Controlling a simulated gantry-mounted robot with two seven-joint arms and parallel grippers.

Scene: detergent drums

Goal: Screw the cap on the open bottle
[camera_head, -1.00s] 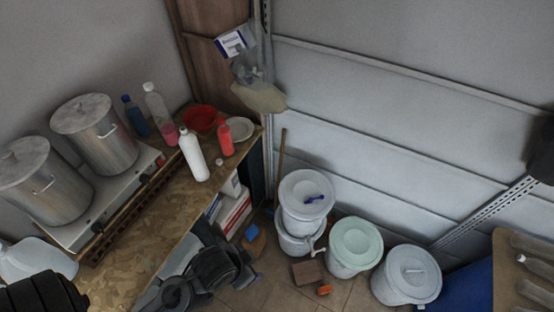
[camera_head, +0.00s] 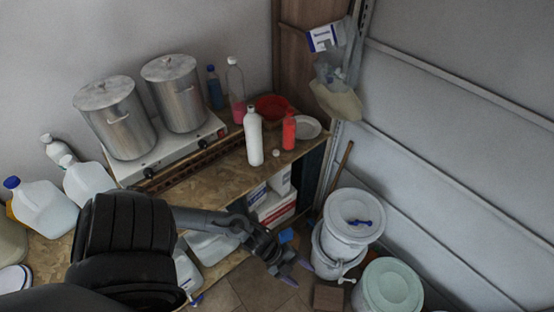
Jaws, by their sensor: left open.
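A white bottle (camera_head: 254,138) stands upright on the wooden bench near its front edge. A small white cap-like piece (camera_head: 277,152) lies on the bench just right of its base. A red bottle (camera_head: 289,130) stands to its right. It is too small to tell for certain which bottle is open. My left gripper (camera_head: 296,272) is open and empty, below and in front of the bench edge, well apart from the bottles and the cap. My right gripper is out of view.
Two steel pots (camera_head: 116,120) stand on a hot plate (camera_head: 165,158). A clear bottle with pink liquid (camera_head: 237,92), a blue bottle (camera_head: 215,88), a red bowl (camera_head: 272,107) and a plate (camera_head: 308,128) are behind. Jugs (camera_head: 42,208) stand left. Lidded buckets (camera_head: 354,215) stand on the floor.

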